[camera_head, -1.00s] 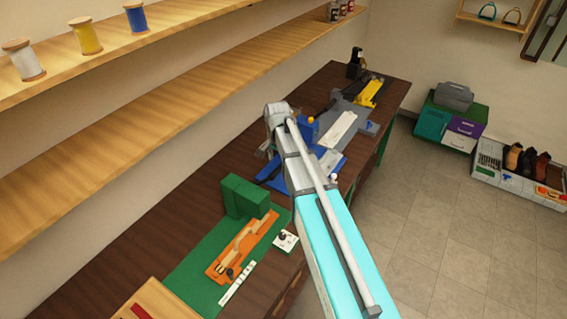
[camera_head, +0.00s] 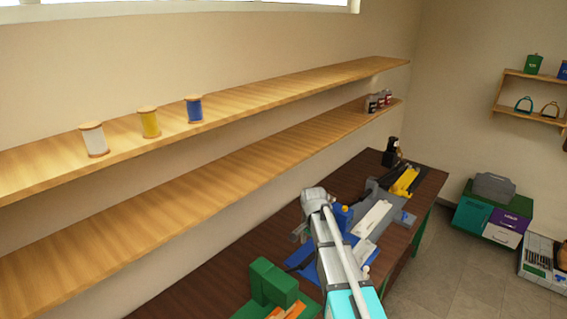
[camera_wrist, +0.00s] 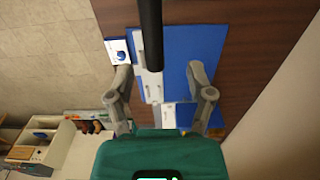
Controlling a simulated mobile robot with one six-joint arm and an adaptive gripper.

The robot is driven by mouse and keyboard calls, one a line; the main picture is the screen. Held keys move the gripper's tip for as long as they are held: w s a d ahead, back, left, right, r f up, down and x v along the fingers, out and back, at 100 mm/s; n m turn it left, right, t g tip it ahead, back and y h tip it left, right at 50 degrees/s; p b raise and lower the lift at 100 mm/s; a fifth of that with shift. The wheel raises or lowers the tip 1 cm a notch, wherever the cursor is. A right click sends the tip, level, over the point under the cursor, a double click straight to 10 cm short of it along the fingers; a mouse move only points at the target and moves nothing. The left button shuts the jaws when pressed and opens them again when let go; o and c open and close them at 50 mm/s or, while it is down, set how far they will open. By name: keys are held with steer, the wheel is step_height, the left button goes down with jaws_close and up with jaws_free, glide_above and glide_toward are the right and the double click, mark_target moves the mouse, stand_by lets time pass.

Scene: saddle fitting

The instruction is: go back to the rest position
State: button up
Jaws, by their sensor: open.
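My gripper (camera_wrist: 162,92) is open in the wrist view, with its two grey fingers spread wide and nothing between them touching either finger. Below it lie a blue mat (camera_wrist: 205,48) and a white-and-grey fixture (camera_wrist: 149,85) on the dark workbench. A small white block with a blue knob (camera_wrist: 117,52) sits left of the mat.
A green block fixture (camera_head: 272,283) stands on the bench near my arm. Grey and yellow tools (camera_head: 404,182) lie at the far end. Wooden shelves (camera_head: 250,95) with thread spools run along the wall. Drawers (camera_head: 507,222) stand on the floor at right.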

steer(key=s+d+n, duration=0.2)
steer(key=s+n, duration=0.7)
steer(key=s, duration=0.7)
steer(key=s+f+b, duration=0.3)
steer(key=f+b, duration=1.3)
steer(key=shift+d+f, duration=0.15)
steer(key=shift+d, duration=0.1)
